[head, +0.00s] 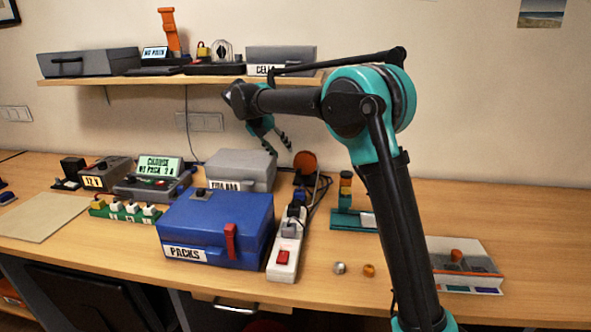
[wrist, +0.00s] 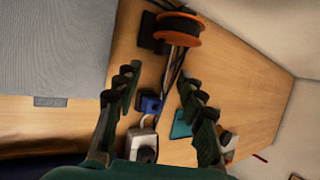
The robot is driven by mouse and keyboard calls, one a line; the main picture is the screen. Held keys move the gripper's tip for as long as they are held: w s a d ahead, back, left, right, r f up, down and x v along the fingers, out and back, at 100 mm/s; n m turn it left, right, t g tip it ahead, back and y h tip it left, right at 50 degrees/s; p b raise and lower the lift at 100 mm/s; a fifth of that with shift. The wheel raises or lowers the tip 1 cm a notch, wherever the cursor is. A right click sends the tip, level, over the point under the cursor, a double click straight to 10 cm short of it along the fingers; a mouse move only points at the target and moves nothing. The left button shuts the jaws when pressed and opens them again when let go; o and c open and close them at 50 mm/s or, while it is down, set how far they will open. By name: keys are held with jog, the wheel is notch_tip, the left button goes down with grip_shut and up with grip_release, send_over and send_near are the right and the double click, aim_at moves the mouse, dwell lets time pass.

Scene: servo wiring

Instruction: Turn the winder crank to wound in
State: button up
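The winder (head: 305,162) shows as an orange-rimmed reel standing on the bench behind the power strip. In the wrist view the reel (wrist: 180,27) has an orange disc and a dark drum, at the top of the picture beside a dark block. I cannot clearly pick out its crank handle; a thin pale bar runs down from the reel, and I cannot tell if it is the crank. My gripper (wrist: 158,78) is open and empty, its fingers spread. In the head view my gripper (head: 276,142) hangs in the air just left of the reel and above the grey case.
A grey case (head: 241,168) and a blue PACKS case (head: 216,228) stand to the left. A power strip (head: 285,256) with plugs lies in front of the winder. A teal stand (head: 345,216) is to the right. The shelf (head: 180,80) runs above at the back.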

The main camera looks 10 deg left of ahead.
aim_at(297, 170)
jog(key=x, duration=1.1)
jog(key=shift+d+f, duration=0.2)
jog(key=shift+f, duration=0.1)
jog(key=shift+c, duration=0.5)
grip_shut()
